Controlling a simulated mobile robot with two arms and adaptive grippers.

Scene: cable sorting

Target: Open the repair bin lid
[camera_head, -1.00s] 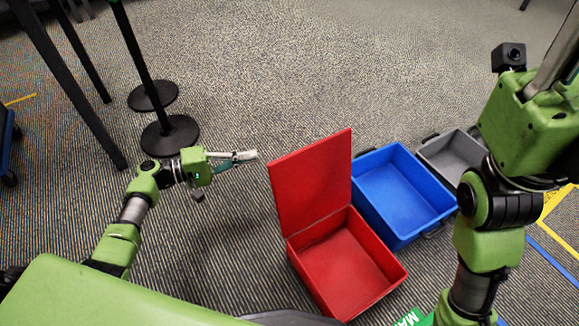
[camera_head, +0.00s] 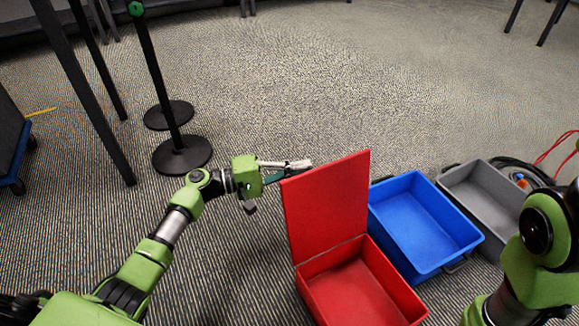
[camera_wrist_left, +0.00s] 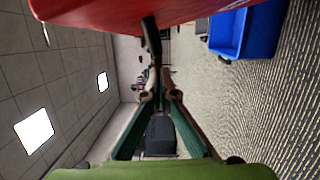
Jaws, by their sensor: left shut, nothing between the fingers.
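The repair bin, seen as the red bin (camera_head: 355,292), stands on the carpet at the lower middle of the head view. Its red lid (camera_head: 330,208) stands up steeply from the rear edge, and the inside looks empty. My left gripper (camera_head: 302,166) is shut with nothing in it. Its fingertips are at the lid's upper left edge, partly behind it; contact cannot be told. In the left wrist view, the red lid (camera_wrist_left: 120,10) spans the top, close to the shut fingers (camera_wrist_left: 160,95). My right gripper is out of view; only part of that arm shows.
A blue bin (camera_head: 420,222) and a grey bin (camera_head: 485,200) stand open to the right of the red bin. Cables (camera_head: 530,172) lie at the grey bin's far end. Black posts (camera_head: 178,150) stand at the left. The carpet behind the bins is clear.

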